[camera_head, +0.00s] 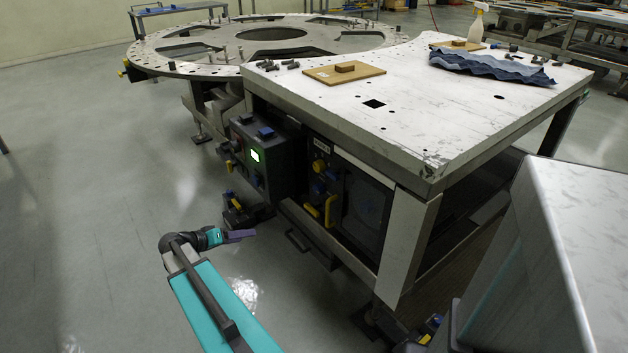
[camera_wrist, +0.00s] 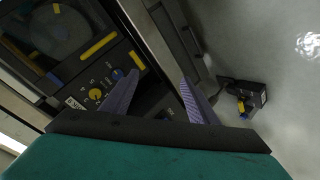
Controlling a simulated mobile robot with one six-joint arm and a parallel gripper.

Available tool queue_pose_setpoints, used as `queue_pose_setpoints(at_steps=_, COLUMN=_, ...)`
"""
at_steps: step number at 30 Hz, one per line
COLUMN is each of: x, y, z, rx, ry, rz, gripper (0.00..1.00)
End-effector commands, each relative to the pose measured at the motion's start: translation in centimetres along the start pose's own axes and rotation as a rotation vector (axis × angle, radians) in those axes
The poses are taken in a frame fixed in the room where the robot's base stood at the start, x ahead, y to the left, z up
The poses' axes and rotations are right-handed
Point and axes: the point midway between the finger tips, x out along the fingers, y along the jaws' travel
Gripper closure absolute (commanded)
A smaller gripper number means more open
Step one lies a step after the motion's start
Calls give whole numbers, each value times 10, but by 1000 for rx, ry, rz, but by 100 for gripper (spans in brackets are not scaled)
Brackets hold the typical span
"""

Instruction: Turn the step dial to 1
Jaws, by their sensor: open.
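A round yellow dial (camera_wrist: 95,94) with small pale marks around it is on the dark front panel under the table. It also shows in the head view (camera_head: 320,165), below a small white label; I cannot read its setting. A blue knob (camera_wrist: 117,73) sits beside it. My gripper (camera_wrist: 160,78) is open and empty, its two purple fingers apart. In the head view my gripper (camera_head: 240,235) is low in front of the table, left of the panel and clear of the dial.
Yellow handles (camera_wrist: 98,46) stick out from the panel. A grey control box (camera_head: 256,158) with a lit green screen stands left of the panel. The white tabletop (camera_head: 430,120) overhangs the panel. A small dark floor device (camera_wrist: 245,95) lies right in the wrist view. The left floor is clear.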

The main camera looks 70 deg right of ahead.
Motion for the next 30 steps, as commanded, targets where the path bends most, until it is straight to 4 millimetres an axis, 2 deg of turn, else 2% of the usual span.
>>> queue_pose_setpoints(at_steps=1, x=16, y=1, z=-8, rx=46, ry=21, rz=27, gripper=46)
queue_pose_setpoints(at_steps=3, x=29, y=12, z=-25, rx=107, ry=53, rz=65, gripper=46)
queue_pose_setpoints(at_steps=8, x=56, y=41, z=-60, rx=242, ry=129, rz=151, gripper=46)
queue_pose_setpoints(at_steps=15, x=91, y=94, z=-106, rx=436, ry=256, rz=279, gripper=46)
queue_pose_setpoints(at_steps=21, x=106, y=132, z=-132, rx=548, ry=343, rz=357, gripper=46)
queue_pose_setpoints(at_steps=25, x=109, y=146, z=-140, rx=583, ry=372, rz=381, gripper=46)
queue_pose_setpoints(at_steps=30, x=109, y=152, z=-143, rx=592, ry=380, rz=388, gripper=46)
